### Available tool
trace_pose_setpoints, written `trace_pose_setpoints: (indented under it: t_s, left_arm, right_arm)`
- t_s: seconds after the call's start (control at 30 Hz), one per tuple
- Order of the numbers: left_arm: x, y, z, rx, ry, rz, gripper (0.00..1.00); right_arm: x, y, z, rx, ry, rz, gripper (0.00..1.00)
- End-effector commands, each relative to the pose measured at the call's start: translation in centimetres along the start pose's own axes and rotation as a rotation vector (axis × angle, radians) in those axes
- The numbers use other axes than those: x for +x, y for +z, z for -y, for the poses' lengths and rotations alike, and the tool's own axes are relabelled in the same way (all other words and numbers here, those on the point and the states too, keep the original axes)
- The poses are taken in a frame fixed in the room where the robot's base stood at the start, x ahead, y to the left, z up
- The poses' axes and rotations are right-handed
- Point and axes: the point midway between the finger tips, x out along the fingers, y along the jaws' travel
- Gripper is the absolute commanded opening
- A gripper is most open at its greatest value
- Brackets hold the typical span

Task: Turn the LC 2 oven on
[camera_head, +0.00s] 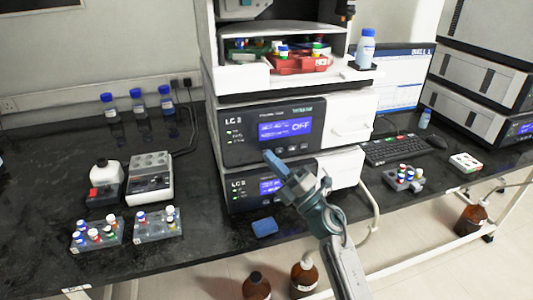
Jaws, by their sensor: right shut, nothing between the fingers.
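The LC 2 oven is a white and dark instrument module in the middle of the bench, with a dark front panel (236,147) and a blue display (285,131) that reads OFF. A second module, also labelled LC 2, sits directly below it with its own blue display (270,186), partly hidden by my right arm. My right gripper (272,158) is shut and empty. Its blue fingertips are at the lower edge of the upper panel, below the display. I cannot tell whether they touch it. My left gripper is not in view.
A red vial tray (298,64) sits in the open bay above. Vial racks (97,234), a white mixer (150,177) and blue-capped bottles (139,104) stand left. A keyboard (402,147) and monitor (403,80) are right. A blue block (265,227) lies near the front edge. Brown bottles (304,272) stand below.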

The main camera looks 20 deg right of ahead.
Motion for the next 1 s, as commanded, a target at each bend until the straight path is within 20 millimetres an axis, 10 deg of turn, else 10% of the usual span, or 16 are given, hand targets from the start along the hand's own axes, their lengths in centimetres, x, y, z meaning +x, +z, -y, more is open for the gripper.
trace_pose_setpoints:
  t_s: [1.0]
  left_arm:
    - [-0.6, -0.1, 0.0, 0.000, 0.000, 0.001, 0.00]
  right_arm:
    - [-1.0, -0.7, -0.7, 0.000, 0.000, 0.000, 0.00]
